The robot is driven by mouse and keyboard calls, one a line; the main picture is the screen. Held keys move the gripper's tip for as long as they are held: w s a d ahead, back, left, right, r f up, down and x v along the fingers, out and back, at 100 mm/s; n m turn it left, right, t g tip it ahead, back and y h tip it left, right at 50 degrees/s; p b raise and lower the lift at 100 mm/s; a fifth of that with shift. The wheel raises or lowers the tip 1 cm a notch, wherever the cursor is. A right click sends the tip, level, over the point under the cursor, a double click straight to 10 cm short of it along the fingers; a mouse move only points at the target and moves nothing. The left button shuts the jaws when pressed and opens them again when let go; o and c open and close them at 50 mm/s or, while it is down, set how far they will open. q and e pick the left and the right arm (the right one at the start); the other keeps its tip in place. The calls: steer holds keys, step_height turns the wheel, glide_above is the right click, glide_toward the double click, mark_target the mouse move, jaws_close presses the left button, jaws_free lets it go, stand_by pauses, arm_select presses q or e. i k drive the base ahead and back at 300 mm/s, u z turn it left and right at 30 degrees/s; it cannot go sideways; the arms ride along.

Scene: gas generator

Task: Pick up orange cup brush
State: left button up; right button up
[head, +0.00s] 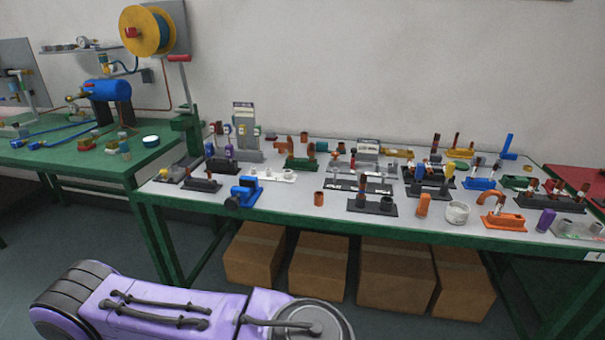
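The orange cup brush cannot be told for certain among the small orange parts on the grey-topped table. An upright orange piece (423,205) stands near the front edge, right of centre. To its right an orange holder (505,222) carries small parts, with a curved orange-brown piece (491,197) at its upper left. Neither gripper shows in the head view.
The table (290,203) has a green frame and is crowded with fittings in holders. A blue vise (243,192) sits at its front left. Cardboard boxes (397,278) fill the space below. A green bench (85,172) with a blue tank (107,90) stands left.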

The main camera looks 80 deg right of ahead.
mark_target(422, 210)
steer(key=u, duration=0.05)
steer(key=k, duration=1.7)
steer(key=z, duration=0.7)
